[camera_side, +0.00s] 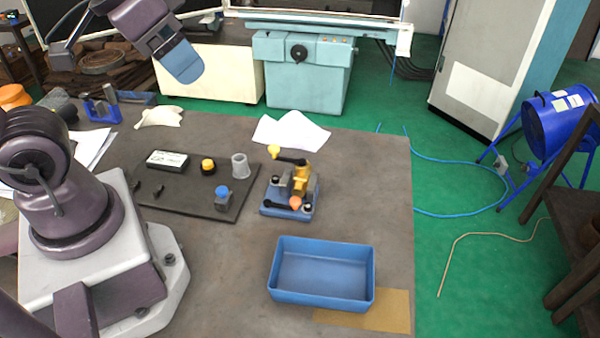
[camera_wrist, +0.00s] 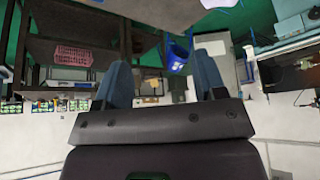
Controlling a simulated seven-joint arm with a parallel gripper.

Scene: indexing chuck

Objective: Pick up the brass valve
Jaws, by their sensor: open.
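The brass valve (camera_side: 300,176) is a small golden part seated upright in a fixture (camera_side: 289,204) with a blue base and grey blocks, near the middle of the table. The fixture has a black lever with a yellow knob (camera_side: 273,151) and an orange knob (camera_side: 295,202). My gripper (camera_side: 186,70) is high above the far left of the table, well away from the valve. In the wrist view, its two blue fingers (camera_wrist: 163,65) stand wide apart with nothing between them. The valve does not show in the wrist view.
An empty blue tray (camera_side: 322,303) stands at the table's front right. A dark mat (camera_side: 190,207) left of the fixture holds a white box, a grey cylinder and small knobbed parts. White paper (camera_side: 290,131) lies behind the fixture. Table right of the fixture is clear.

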